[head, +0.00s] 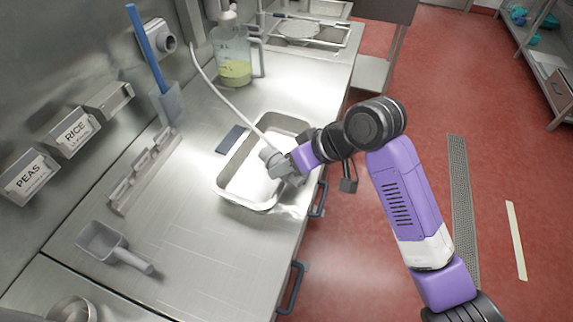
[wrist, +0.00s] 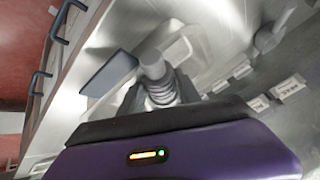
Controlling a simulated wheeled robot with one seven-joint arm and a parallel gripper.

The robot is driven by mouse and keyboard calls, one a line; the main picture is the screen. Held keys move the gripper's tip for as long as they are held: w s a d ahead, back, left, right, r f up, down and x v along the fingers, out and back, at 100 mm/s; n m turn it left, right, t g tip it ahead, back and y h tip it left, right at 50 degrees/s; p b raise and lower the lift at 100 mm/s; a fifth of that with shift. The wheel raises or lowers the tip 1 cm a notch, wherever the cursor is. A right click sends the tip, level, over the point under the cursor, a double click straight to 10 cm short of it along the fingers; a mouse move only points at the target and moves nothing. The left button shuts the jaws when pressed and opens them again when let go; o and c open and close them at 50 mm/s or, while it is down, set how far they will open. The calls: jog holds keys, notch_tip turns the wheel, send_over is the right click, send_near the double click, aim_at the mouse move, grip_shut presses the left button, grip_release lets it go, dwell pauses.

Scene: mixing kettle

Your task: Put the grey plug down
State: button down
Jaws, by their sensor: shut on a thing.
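The grey plug (head: 271,157) is in my gripper (head: 286,165), above the right side of a metal tray on the counter. A pale cable runs from the plug up and left toward the back wall. The plug also shows in the wrist view (wrist: 156,75), upright in the picture with a ribbed lower part. My gripper (wrist: 160,100) is shut on it. The jaws partly hide the plug's lower end, and I cannot tell whether it touches the tray.
The shallow metal tray (head: 228,170) is on the counter (head: 190,215). A dark flat pad (head: 231,139) lies at its left. A jug with yellow liquid (head: 236,72) stands behind. A grey scoop (head: 112,246) lies at the front left. Counter between scoop and tray is clear.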

jog(key=shift+f, duration=0.15)
jog(key=shift+f, duration=0.35)
jog(key=shift+f, duration=0.15)
jog(key=c, duration=0.9)
grip_release()
jog(key=shift+o, duration=0.2)
